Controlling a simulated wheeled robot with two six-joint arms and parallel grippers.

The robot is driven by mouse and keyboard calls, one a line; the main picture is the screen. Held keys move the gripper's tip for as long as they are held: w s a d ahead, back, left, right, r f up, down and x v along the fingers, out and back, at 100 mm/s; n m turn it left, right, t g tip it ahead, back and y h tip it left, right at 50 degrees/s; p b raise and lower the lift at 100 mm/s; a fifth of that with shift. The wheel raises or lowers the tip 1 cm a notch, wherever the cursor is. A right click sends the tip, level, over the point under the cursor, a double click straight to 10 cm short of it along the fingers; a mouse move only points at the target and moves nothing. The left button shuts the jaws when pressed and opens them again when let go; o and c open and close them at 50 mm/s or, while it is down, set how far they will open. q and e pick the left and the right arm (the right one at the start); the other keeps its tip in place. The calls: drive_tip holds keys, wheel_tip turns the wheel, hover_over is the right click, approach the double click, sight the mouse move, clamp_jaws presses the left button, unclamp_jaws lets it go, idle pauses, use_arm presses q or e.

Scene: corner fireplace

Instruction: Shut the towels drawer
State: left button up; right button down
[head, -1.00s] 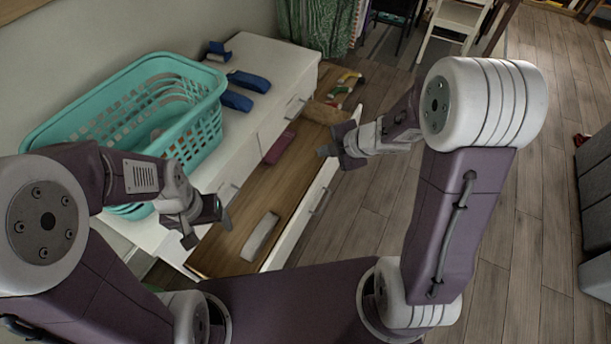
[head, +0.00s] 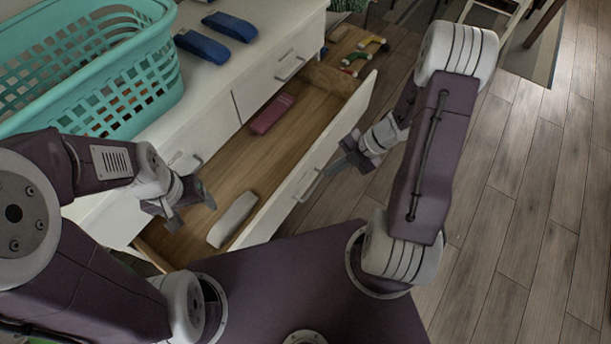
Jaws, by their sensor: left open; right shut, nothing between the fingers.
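The open drawer (head: 305,172) juts out from the low white dresser (head: 262,27), with its white front and handle facing right. In it lie a white-grey folded item (head: 232,219) at the near end and a dark red folded item (head: 271,114) further back. My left gripper (head: 190,212) is open and empty, above the drawer's near left end. My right gripper (head: 345,164) is shut and empty, just outside the drawer front near its handle (head: 307,184). I cannot tell if it touches the front.
A teal laundry basket (head: 110,85) and blue folded items (head: 230,27) sit on the dresser top. Small coloured things (head: 374,43) lie past the drawer's far end. The wooden floor (head: 500,210) at right is clear.

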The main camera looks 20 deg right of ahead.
drive_tip(key=b, duration=0.6)
approach(292, 182)
wheel_tip(292, 182, down, 5)
drive_tip(key=s, duration=0.3)
drive_tip(key=w+a, duration=0.1)
drive_tip(key=w+a+r, duration=0.1)
drive_tip(key=w, duration=0.1)
drive_tip(key=shift+w+a, duration=0.2)
drive_tip(key=shift+a, duration=0.2)
use_arm(q)
wheel_tip(292, 182, down, 6)
drive_tip(key=shift+r, duration=0.1)
